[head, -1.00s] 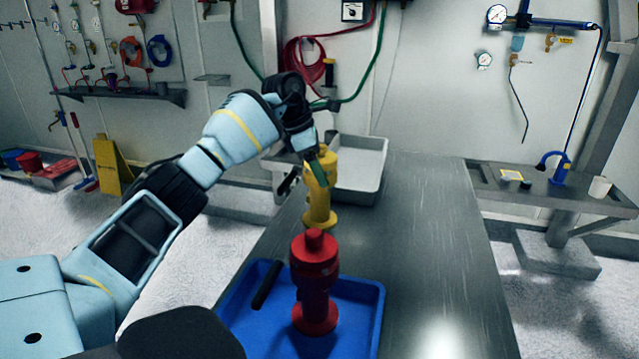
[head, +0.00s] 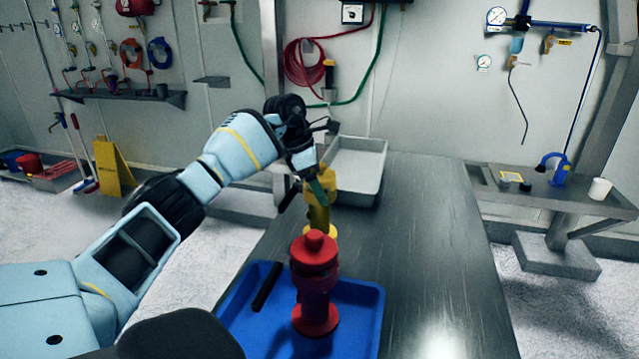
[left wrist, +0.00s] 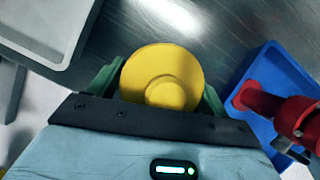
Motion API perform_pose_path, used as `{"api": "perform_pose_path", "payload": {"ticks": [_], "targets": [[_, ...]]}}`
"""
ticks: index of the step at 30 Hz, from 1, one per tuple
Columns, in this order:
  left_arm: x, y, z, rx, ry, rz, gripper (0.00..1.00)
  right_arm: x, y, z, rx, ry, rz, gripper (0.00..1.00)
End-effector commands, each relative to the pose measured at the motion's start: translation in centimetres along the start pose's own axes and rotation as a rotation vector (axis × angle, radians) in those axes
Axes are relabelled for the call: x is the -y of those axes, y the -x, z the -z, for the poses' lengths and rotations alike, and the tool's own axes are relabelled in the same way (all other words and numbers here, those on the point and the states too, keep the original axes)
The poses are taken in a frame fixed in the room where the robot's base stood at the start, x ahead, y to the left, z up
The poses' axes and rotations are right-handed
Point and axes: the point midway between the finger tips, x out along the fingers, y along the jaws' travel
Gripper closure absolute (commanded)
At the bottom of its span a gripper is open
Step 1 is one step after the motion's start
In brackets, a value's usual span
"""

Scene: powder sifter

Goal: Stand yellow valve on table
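The yellow valve (head: 318,215) is upright over the table (head: 425,235), behind the red valve as the head view shows it. My left gripper (head: 318,188) is shut on its upper part. In the left wrist view the valve's round yellow end (left wrist: 162,78) sits between the two green fingers (left wrist: 160,90). The red valve's top partly hides the yellow valve's base, so I cannot tell whether the base touches the table. My right gripper is not in view.
The red valve (head: 315,285) stands upright in a blue tray (head: 365,310) with a black bar (head: 267,287) beside it. A grey bin (head: 358,165) stands at the table's far end. The table's right side is clear.

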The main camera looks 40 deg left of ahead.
Motion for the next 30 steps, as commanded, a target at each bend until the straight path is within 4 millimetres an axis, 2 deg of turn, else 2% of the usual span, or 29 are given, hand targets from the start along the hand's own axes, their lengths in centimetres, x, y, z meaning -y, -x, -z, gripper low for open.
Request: {"api": "perform_pose_path", "payload": {"ticks": [1, 3, 14, 19, 30], "targets": [[0.0, 0.0, 0.0, 0.000, 0.000, 0.000, 0.15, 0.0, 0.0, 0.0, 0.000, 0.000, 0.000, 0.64], [0.0, 0.0, 0.0, 0.000, 0.000, 0.000, 0.08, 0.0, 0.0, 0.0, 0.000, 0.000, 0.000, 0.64], [0.0, 0.5, -0.2, 0.002, 0.000, -0.001, 0.08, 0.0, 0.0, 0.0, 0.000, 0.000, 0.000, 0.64], [-0.1, 2.8, -0.2, 0.002, 0.001, -0.004, 0.08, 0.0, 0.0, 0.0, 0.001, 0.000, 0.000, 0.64], [-0.1, 10.0, -0.2, 0.003, 0.001, -0.003, 0.08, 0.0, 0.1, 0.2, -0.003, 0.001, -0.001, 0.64]]}}
